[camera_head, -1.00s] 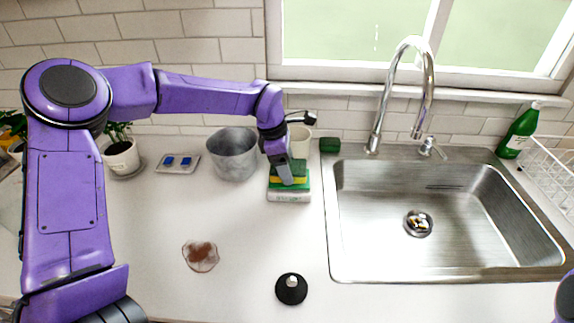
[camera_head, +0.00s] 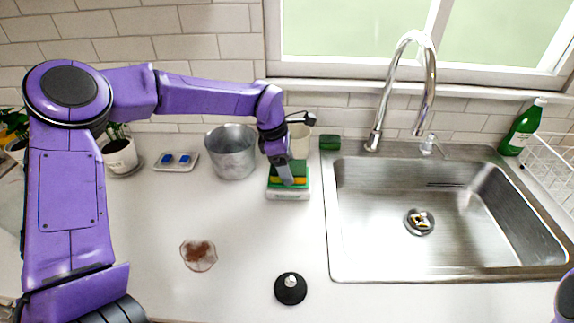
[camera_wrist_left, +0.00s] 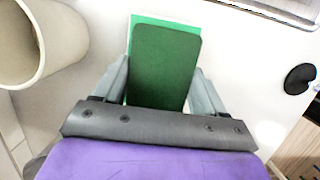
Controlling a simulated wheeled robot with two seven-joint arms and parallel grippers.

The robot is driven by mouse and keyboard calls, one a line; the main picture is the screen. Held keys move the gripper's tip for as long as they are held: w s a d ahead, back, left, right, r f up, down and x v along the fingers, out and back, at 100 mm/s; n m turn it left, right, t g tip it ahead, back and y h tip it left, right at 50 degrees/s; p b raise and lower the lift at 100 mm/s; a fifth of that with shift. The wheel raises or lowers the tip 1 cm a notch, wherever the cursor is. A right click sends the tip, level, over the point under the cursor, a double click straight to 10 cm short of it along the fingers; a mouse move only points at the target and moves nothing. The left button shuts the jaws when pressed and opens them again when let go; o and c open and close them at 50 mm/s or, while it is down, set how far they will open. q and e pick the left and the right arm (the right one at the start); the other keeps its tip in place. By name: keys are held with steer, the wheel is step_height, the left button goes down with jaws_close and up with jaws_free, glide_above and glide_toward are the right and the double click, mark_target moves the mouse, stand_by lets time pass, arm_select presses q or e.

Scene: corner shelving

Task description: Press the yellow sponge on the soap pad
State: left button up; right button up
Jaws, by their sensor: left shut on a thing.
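The yellow sponge (camera_head: 300,181) has a dark green top layer and sits level at the soap pad, a green pad on a white base (camera_head: 288,196), left of the sink. My left gripper (camera_head: 287,179) is shut on the sponge from above. In the left wrist view the dark green top of the sponge (camera_wrist_left: 165,65) lies between the two fingers, and a lighter green strip of the soap pad (camera_wrist_left: 170,19) shows past its edges. The sponge appears to touch the pad, but its underside is hidden. My right gripper is out of view.
A metal pot (camera_head: 231,152) stands left of the pad, and a cream cup (camera_head: 300,143) stands behind it. The sink (camera_head: 455,215) is to the right. A brown stain (camera_head: 199,255) and a black round knobbed object (camera_head: 290,289) lie in front. The front counter is otherwise mostly clear.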

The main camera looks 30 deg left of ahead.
mark_target(293, 167)
arm_select(q)
steer(key=shift+f+b, duration=0.35)
steer(key=shift+f, duration=0.35)
stand_by(0.3)
stand_by(1.3)
step_height(293, 167, up, 7)
steer(key=p, duration=0.6)
steer(key=shift+p, duration=0.3)
steer(key=shift+w, duration=0.1)
steer(key=shift+f, duration=0.1)
